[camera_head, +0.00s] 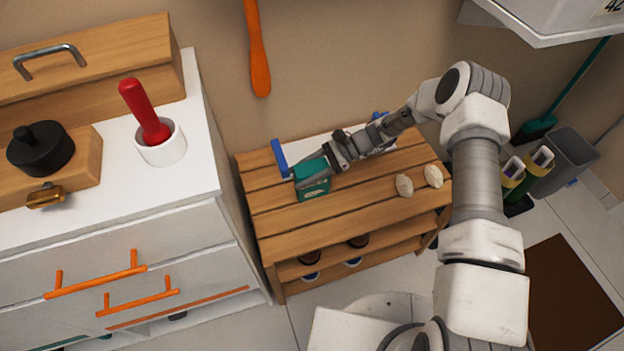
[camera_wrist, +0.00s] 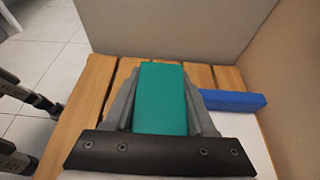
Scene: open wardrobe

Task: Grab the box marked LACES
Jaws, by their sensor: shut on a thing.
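A teal-green box (camera_head: 312,180) is at the left part of the slatted wooden bench top (camera_head: 355,195). Any marking on it is too small to read. My gripper (camera_head: 326,168) reaches it from the right and is shut on it. In the wrist view the same green box (camera_wrist: 162,98) sits between the two grey fingers, its lower part hidden by the dark gripper body. I cannot tell whether the box touches the slats.
A blue bar-shaped thing (camera_head: 280,158) lies just beside the box. Two pale rounded items (camera_head: 418,180) sit at the bench's right. A white drawer unit (camera_head: 130,240) with orange handles stands close at left. The wall is directly behind the bench.

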